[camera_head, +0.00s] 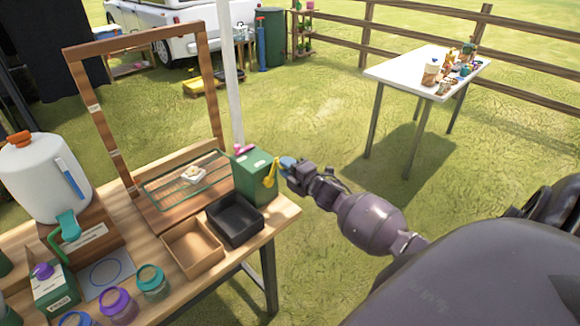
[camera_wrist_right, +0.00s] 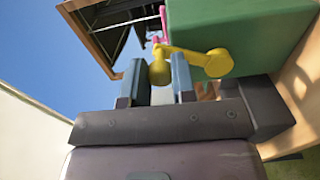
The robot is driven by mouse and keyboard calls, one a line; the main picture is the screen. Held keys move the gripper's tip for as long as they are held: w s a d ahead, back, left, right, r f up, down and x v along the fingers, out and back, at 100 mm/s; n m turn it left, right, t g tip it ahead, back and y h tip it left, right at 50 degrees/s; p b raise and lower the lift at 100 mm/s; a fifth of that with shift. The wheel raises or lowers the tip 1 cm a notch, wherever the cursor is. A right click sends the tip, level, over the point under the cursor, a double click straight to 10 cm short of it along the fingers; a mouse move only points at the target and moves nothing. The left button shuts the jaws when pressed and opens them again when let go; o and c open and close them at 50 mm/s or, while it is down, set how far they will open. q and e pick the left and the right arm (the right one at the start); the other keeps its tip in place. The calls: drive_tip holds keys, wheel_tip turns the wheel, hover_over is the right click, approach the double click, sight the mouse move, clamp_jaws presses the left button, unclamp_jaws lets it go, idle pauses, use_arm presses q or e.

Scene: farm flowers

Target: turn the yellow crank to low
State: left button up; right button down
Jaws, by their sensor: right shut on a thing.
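The yellow crank (camera_head: 271,172) is on the side of a green box (camera_head: 250,186) at the right end of the wooden table. In the right wrist view the crank (camera_wrist_right: 190,54) runs from a round hub on the green box's face (camera_wrist_right: 240,30) to a knob on the left. My right gripper (camera_head: 287,164) reaches the crank from the right. In the right wrist view its blue fingers (camera_wrist_right: 165,78) are shut on the crank's knob. The setting marks cannot be read. My left gripper is not in view.
A black tray (camera_head: 235,222) and a cardboard tray (camera_head: 194,252) stand in front of the green box. A wooden frame (camera_head: 144,40) rises behind. Several jars (camera_head: 151,282) are at the front left.

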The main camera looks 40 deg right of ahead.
drive_tip(key=shift+a+r+n, duration=0.2)
drive_tip(key=shift+a+n, duration=0.2)
drive_tip(key=shift+n, duration=0.2)
drive_tip(key=c, duration=0.9)
unclamp_jaws()
drive_tip(key=shift+c, duration=0.2)
drive_tip(key=s, duration=1.1)
drive_tip(key=shift+d, duration=0.4)
drive_tip(key=shift+w, duration=0.1)
